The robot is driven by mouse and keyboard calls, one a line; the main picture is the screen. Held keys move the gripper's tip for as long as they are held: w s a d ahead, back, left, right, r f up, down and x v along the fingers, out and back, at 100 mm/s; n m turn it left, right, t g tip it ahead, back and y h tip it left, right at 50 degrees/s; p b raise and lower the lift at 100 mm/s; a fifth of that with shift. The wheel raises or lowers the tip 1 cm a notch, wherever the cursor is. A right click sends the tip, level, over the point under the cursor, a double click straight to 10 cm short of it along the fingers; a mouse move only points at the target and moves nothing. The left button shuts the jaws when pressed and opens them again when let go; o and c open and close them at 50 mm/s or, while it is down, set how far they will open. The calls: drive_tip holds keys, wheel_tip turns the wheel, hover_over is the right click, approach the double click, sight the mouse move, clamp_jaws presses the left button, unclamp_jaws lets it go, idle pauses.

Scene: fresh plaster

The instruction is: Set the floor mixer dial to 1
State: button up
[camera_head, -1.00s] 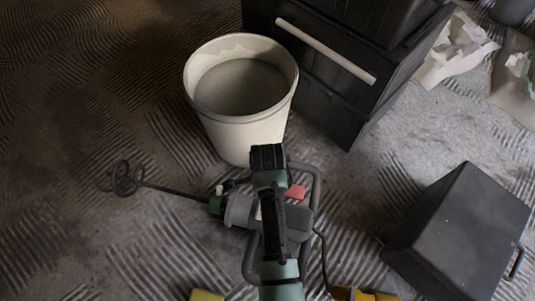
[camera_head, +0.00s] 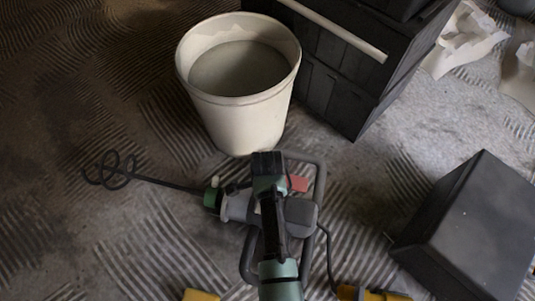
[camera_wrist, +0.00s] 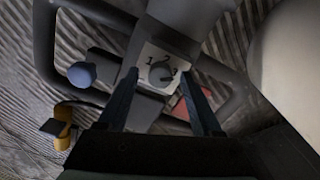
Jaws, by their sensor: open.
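The floor mixer (camera_head: 240,206) lies on the floor with a grey body, a green collar, a dark tube frame and a spiral paddle at the left. In the wrist view its dial (camera_wrist: 161,74) is a round grey knob on a pale plate (camera_wrist: 150,56) marked 1, 2 and 3. I cannot tell surely which number the knob points at. My gripper (camera_wrist: 164,88) is open, with one finger on each side of the dial in the picture; contact is not clear. In the head view my gripper (camera_head: 268,165) is over the mixer body and hides the dial.
A white bucket (camera_head: 245,122) of grey mix stands just behind the mixer. Dark stacked cases (camera_head: 330,85) stand behind right, and a dark box (camera_head: 465,225) at the right. Yellow items (camera_head: 370,294) lie at the front edge. Ridged floor at the left is clear.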

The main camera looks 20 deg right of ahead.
clamp_jaws()
